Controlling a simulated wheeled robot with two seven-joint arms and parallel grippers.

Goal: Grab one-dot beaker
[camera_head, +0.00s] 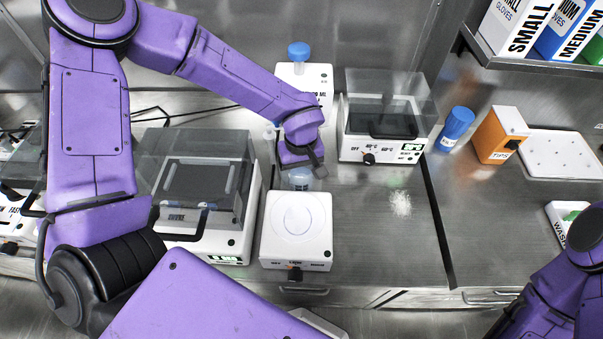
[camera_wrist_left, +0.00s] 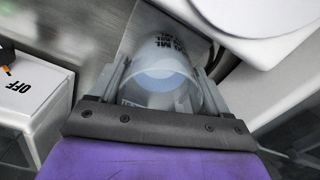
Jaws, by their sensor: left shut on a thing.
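A clear beaker (camera_wrist_left: 165,75) with pale blue content and dark print on its side stands between the two fingers of my left gripper (camera_wrist_left: 162,88) in the left wrist view. The fingers are shut on it, one on each side. In the head view my left gripper (camera_head: 304,168) is behind the white stirrer-like device, and the beaker (camera_head: 299,181) shows partly below it. No dot mark on the beaker can be made out. My right arm enters at the lower right, but its gripper is out of the picture.
A white plate device (camera_head: 297,225) stands just in front of the beaker. A lidded machine (camera_head: 196,190) is to the left and another (camera_head: 386,122) to the right. Behind is a white dispenser (camera_head: 315,82) with a blue cap. White powder (camera_head: 400,203) lies on the bench.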

